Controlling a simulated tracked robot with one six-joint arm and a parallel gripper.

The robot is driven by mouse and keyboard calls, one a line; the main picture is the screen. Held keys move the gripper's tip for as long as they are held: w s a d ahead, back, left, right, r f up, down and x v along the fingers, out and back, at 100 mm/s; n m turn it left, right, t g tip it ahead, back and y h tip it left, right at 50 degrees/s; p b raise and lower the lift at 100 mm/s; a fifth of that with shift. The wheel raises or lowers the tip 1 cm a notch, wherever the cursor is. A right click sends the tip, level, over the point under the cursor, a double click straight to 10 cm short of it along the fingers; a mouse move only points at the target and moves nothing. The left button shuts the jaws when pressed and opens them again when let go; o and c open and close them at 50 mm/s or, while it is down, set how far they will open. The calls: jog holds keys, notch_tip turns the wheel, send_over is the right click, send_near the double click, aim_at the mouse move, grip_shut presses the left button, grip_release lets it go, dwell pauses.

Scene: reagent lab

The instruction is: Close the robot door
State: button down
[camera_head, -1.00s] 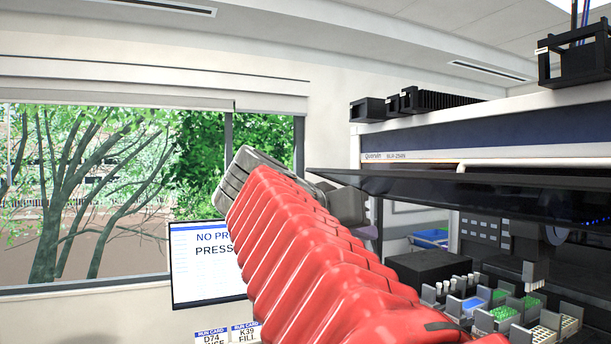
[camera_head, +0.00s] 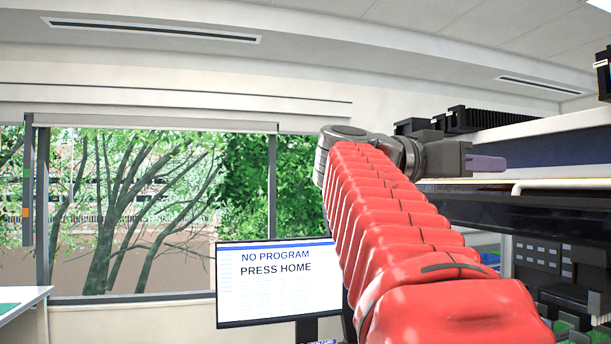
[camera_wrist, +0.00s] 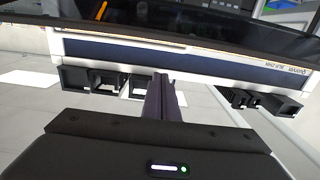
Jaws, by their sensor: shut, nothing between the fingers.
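The robot's door is a dark, glossy panel (camera_head: 530,215) hinged under the blue-striped header. It still sticks out from the front of the machine, above the deck, in the head view. It also shows as a dark glassy surface across the top of the wrist view (camera_wrist: 215,28). My gripper (camera_head: 500,164) is shut and empty, just above the panel and in front of the header; in the wrist view its dark fingers (camera_wrist: 161,82) point at the header. I cannot tell whether the fingers touch anything. My red arm hides part of the panel.
The blue-striped header (camera_wrist: 120,50) carries black units (camera_wrist: 90,80) on top. A white bar (camera_head: 560,185) runs along the machine's front. A monitor (camera_head: 275,282) reading "NO PROGRAM PRESS HOME" stands left of my arm. The space before the window is open.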

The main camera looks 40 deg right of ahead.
send_over(526, 204)
jog(key=shift+f, duration=0.1)
jog(key=shift+w+a+f, duration=0.1)
jog(key=shift+a+f, duration=0.1)
jog(key=shift+f, duration=0.4)
jog(key=shift+w+a+f, duration=0.15)
jog(key=shift+a+f, duration=0.1)
jog(key=shift+f, duration=0.4)
jog(key=shift+w+a+f, duration=0.1)
jog(key=shift+a+f, duration=0.1)
jog(key=shift+f, duration=0.4)
jog(key=shift+f, duration=0.15)
